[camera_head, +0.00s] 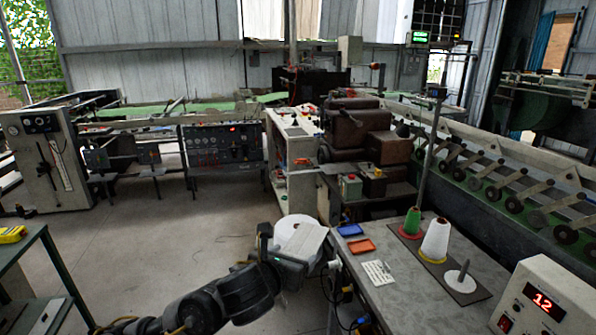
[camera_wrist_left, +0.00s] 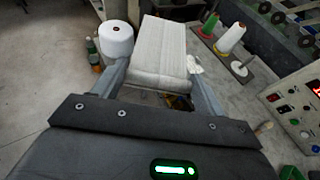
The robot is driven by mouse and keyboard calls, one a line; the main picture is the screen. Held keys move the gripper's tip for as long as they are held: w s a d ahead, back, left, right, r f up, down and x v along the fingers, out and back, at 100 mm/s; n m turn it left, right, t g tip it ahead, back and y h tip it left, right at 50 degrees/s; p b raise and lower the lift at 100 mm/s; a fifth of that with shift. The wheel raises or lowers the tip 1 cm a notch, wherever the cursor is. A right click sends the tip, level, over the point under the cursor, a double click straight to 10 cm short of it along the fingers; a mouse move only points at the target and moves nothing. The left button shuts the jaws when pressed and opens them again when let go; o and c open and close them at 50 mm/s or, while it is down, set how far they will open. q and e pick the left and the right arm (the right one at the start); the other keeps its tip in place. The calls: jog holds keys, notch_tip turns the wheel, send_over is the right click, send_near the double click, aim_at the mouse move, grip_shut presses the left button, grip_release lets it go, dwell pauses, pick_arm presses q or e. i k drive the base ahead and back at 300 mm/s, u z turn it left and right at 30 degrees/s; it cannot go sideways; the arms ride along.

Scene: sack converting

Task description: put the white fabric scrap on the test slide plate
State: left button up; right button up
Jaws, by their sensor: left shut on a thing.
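My left gripper (camera_head: 300,248) is over the near left edge of the grey table, shut on a pale, ribbed, folded piece that looks like the white fabric scrap (camera_head: 305,239). In the left wrist view the scrap (camera_wrist_left: 162,50) sits between the two fingers (camera_wrist_left: 160,85) and extends away from me. I cannot tell for certain which thing is the test slide plate. My right gripper is not in view.
The grey table (camera_head: 410,298) carries a blue tray (camera_head: 350,230), an orange tray (camera_head: 361,246) and a dark board with a green cone (camera_head: 412,221) and a white cone (camera_head: 435,240). A display box (camera_head: 545,300) stands at right. A white roll (camera_wrist_left: 115,40) is beyond the gripper.

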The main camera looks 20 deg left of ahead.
aim_at(339, 169)
jog(key=u, duration=1.85)
jog(key=i, duration=2.95)
jog(key=z, duration=3.65)
